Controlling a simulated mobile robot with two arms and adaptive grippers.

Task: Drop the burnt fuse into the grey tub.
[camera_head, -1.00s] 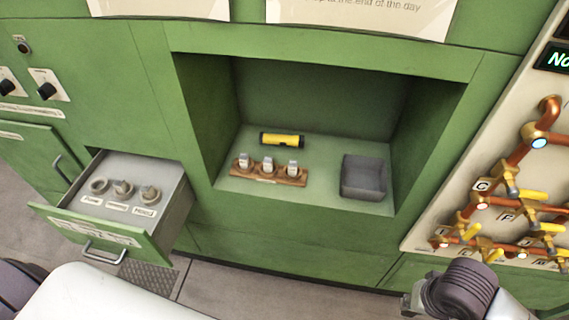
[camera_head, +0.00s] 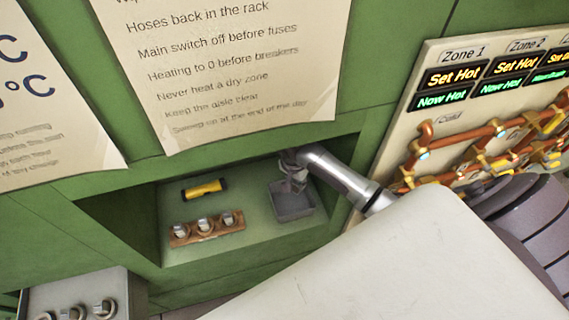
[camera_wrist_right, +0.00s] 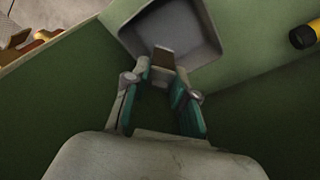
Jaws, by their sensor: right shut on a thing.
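The grey tub (camera_head: 306,211) stands at the right on the shelf of the green recess. It also shows at the top of the right wrist view (camera_wrist_right: 205,50). My right gripper (camera_head: 293,172) reaches into the recess at the tub's back edge. In the right wrist view my right gripper (camera_wrist_right: 163,80) is shut on a small brownish piece (camera_wrist_right: 163,58), likely the burnt fuse, which appears in front of the tub's inside. Its height above the tub floor is hard to tell. My left gripper is not in view.
A wooden rack (camera_head: 181,242) with three metal-capped pieces stands at the shelf's front left. A yellow cylinder with black ends (camera_head: 204,189) lies behind it. A panel with copper pipes (camera_head: 408,130) stands at right.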

